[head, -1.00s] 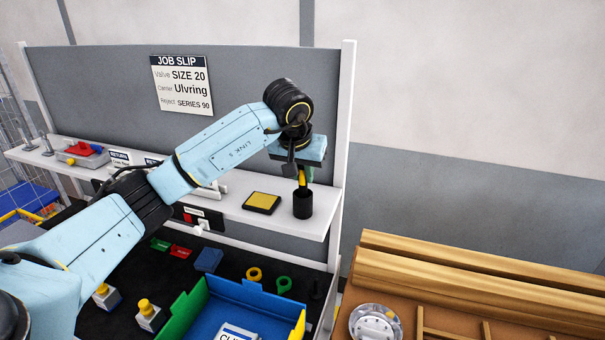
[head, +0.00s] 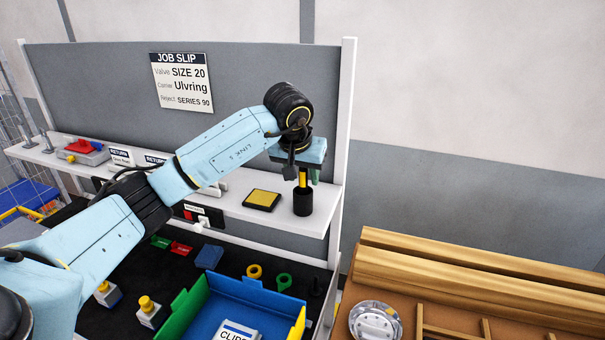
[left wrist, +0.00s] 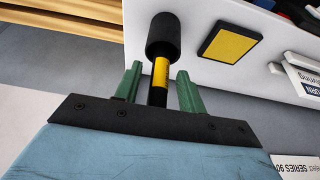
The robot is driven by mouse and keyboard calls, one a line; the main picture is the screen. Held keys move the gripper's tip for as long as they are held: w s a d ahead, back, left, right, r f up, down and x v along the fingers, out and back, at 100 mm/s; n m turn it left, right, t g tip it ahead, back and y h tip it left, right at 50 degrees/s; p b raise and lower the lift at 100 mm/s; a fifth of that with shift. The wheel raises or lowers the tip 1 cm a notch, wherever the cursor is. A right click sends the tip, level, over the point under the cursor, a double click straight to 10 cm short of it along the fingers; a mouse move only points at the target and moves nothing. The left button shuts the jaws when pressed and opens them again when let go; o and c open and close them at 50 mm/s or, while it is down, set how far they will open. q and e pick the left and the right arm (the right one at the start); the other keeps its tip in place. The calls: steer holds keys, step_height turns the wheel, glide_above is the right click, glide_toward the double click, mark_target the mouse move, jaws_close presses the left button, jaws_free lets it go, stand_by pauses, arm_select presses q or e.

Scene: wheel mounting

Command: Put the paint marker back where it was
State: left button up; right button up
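The paint marker, yellow and black (head: 303,178), stands upright with its lower end inside a black cup (head: 303,203) at the right end of the white shelf. In the left wrist view the marker (left wrist: 160,78) runs from the cup (left wrist: 163,38) to between my green fingers. My left gripper (head: 305,178) is above the cup, pointing down. In the left wrist view my left gripper (left wrist: 159,82) is open, with a small gap on each side of the marker. The marker's top is partly hidden by the gripper. My right gripper is not in view.
A yellow-topped black pad (head: 261,201) lies left of the cup on the shelf (head: 235,209). The white post (head: 343,150) stands close to the right. A blue bin (head: 215,302) and colored rings are below. Wooden beams (head: 470,280) lie at the right.

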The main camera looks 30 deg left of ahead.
arm_select(q)
steer(key=b+v, duration=0.1)
steer(key=v, duration=1.1)
steer(key=shift+b, duration=0.3)
